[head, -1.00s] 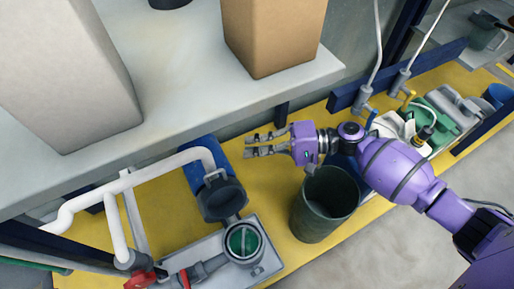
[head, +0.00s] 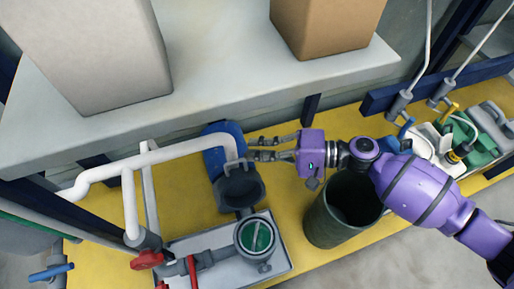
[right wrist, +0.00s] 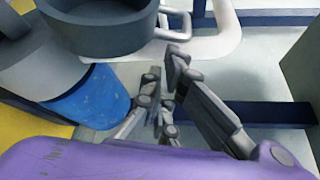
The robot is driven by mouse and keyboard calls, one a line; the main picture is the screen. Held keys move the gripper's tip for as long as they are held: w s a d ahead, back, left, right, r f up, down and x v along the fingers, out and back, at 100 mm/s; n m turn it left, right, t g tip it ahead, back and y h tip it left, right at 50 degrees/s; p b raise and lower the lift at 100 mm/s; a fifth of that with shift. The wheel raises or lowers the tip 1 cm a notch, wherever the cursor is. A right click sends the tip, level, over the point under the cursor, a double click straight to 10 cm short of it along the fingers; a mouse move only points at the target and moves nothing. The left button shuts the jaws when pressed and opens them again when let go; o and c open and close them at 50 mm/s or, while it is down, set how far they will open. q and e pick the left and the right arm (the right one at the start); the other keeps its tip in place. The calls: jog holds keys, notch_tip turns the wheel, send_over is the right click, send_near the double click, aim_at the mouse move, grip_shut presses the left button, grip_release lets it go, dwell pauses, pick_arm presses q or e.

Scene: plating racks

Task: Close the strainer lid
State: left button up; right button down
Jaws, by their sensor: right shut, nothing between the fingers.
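The strainer (head: 256,237) is a grey round housing with a green inside, on a grey tray in the lower middle of the head view. Its dark grey lid (head: 239,189) stands open, tilted up behind the housing on its hinge. The lid appears as a dark round shape at the top left of the right wrist view (right wrist: 105,28). My right gripper (head: 250,149) is shut and empty, just behind and above the lid, its fingers pointing left. In the right wrist view its fingertips (right wrist: 167,82) are apart from the lid. My left gripper is out of view.
A white pipe (head: 130,163) arches close by on the left. A blue object (head: 218,140) lies behind the lid. A dark green bin (head: 323,225) stands right of the strainer, under my right arm. A grey shelf (head: 225,98) with boxes overhangs behind. Red valve handles (head: 147,259) are at lower left.

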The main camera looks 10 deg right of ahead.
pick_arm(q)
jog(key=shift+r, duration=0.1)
pick_arm(e)
jog(key=shift+s+r, duration=0.1)
